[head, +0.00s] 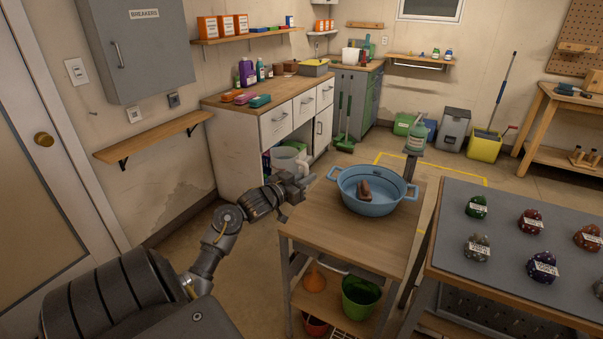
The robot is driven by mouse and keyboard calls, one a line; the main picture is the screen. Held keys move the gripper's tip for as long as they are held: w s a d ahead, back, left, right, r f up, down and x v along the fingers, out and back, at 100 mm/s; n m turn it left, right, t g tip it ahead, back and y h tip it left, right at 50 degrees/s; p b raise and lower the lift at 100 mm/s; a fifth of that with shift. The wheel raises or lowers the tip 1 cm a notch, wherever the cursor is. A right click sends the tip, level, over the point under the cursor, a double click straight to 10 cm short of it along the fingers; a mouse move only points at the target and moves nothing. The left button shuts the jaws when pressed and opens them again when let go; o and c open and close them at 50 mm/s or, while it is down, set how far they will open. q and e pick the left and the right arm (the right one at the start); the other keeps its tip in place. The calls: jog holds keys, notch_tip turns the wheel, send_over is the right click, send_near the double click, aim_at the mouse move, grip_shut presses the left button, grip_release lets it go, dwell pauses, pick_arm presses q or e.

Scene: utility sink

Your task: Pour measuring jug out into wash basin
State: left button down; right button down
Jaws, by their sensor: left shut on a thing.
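A pale, translucent measuring jug (287,159) is held by my left gripper (300,181), left of the small wooden cart and in front of the open cabinet shelf. The jug looks roughly upright; its contents cannot be made out. My left gripper is shut on it, with the fingers partly hidden. A blue round wash basin (376,207) with two side handles stands on the cart top, to the right of the jug and apart from it. A brown lump (366,190) lies inside the basin. My right gripper is not in view.
The wooden cart top (335,225) is bare left and front of the basin. A grey table (500,255) with several labelled rocks is at right. An orange funnel (314,279) and green bucket (360,298) sit on the cart's lower shelf.

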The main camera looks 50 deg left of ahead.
pick_arm(q)
jog(key=s+d+f+m+g+h, duration=0.1)
jog(key=s+d+m+h, duration=0.2)
jog(key=d, duration=1.3)
jog(key=s+d+m+g+h, duration=0.1)
jog(key=s+d+m+h, duration=0.2)
jog(key=d, duration=1.4)
jog(key=s+h, duration=0.3)
jog(key=s, duration=0.2)
jog(key=shift+s+d+f, duration=0.15)
jog(key=shift+s+f, duration=0.15)
jog(key=shift+f, duration=0.05)
